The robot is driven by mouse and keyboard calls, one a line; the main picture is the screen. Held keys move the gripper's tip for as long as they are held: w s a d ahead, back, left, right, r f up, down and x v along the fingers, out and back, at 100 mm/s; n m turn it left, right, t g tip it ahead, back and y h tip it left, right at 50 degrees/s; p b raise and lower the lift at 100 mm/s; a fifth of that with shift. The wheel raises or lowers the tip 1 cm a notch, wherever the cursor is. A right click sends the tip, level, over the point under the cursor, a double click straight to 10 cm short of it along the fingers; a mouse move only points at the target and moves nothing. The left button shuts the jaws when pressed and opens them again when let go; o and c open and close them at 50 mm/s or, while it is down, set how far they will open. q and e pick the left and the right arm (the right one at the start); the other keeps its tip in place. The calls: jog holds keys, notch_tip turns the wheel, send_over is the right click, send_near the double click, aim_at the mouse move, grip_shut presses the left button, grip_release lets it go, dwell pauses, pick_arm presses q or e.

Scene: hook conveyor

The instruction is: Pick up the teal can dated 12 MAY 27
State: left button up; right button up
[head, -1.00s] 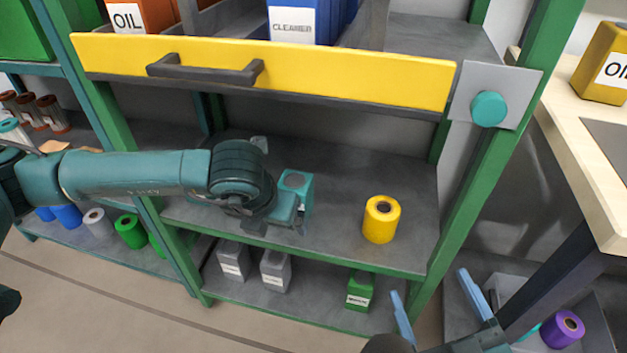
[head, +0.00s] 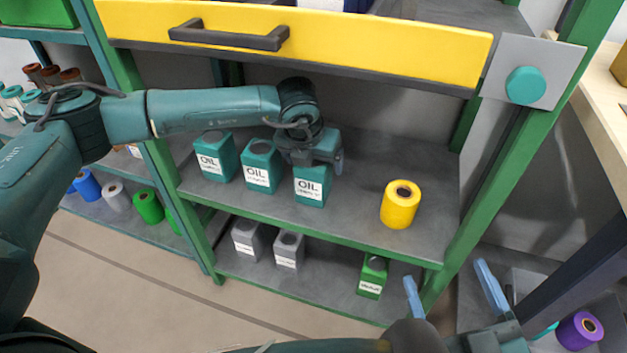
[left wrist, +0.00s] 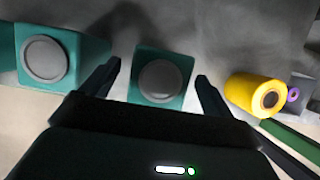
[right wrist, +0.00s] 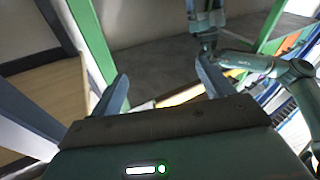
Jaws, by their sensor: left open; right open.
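Three teal cans with white OIL labels stand upright on the middle shelf in the head view: a left can (head: 214,150), a middle can (head: 262,157) and a right can (head: 318,187). The small date print is too small to read. My left gripper (head: 316,158) is open at the right can, pointing down at its top. In the left wrist view the left gripper (left wrist: 155,85) has its fingers on either side of one teal can (left wrist: 160,80), with another teal can (left wrist: 46,55) to the left. My right gripper (head: 449,280) is open and empty, low at the right.
A yellow roll (head: 400,205) stands right of the cans on the shelf (head: 365,230). A yellow drawer front (head: 380,48) with a dark handle spans above. Grey cans (head: 289,250) and a green can (head: 372,277) sit on the lower shelf. Green posts frame the rack.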

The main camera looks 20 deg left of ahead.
pick_arm(q)
jog(key=shift+x, duration=1.2)
jog(key=c, duration=1.3)
jog(key=shift+r, duration=0.1)
jog(key=shift+c, duration=0.3)
jog(key=shift+r, duration=0.15)
